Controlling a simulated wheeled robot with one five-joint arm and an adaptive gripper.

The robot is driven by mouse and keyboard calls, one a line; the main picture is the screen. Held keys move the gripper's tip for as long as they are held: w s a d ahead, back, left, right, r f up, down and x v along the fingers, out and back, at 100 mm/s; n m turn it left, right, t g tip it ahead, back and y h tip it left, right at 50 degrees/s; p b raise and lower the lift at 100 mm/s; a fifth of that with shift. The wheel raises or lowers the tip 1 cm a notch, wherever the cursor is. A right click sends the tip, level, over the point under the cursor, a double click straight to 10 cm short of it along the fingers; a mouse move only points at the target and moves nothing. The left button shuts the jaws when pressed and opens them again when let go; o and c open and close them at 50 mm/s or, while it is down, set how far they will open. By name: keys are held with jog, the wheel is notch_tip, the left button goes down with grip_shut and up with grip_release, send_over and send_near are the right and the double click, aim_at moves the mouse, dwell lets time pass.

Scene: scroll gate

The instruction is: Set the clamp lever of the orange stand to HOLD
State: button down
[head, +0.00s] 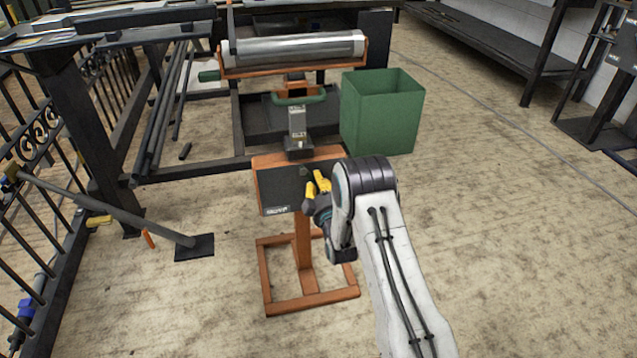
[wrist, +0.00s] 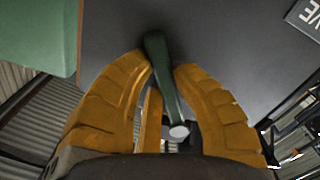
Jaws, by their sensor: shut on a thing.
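The orange stand (head: 303,240) stands on the floor in the middle of the head view, with a dark front panel (head: 280,190). In the wrist view, the clamp lever (wrist: 162,80) is a dark green bar with a pale round end, in front of the grey panel (wrist: 215,35). My gripper (head: 315,186) is at the panel's right part in the head view. Its yellow fingers close around the lever from both sides in the wrist view. In the head view the lever is hidden by my gripper. A label (wrist: 307,17) ending in "VE" shows at the upper right.
A green bin (head: 380,118) stands right behind the stand. A metal roller (head: 292,50) lies at the back. A dark railing (head: 35,190) and an angled grey bar (head: 105,212) on a floor plate are at left.

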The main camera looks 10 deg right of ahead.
jog(key=shift+w+a+r, duration=0.1)
jog(key=shift+a+r, duration=0.05)
jog(key=shift+r, duration=0.1)
jog(key=c, duration=1.3)
grip_release()
jog(key=shift+o, duration=1.4)
jog(key=shift+f, duration=0.2)
jog(key=shift+s, duration=0.2)
jog(key=s, duration=1.1)
jog(key=shift+s, duration=0.35)
jog(key=shift+r, duration=0.1)
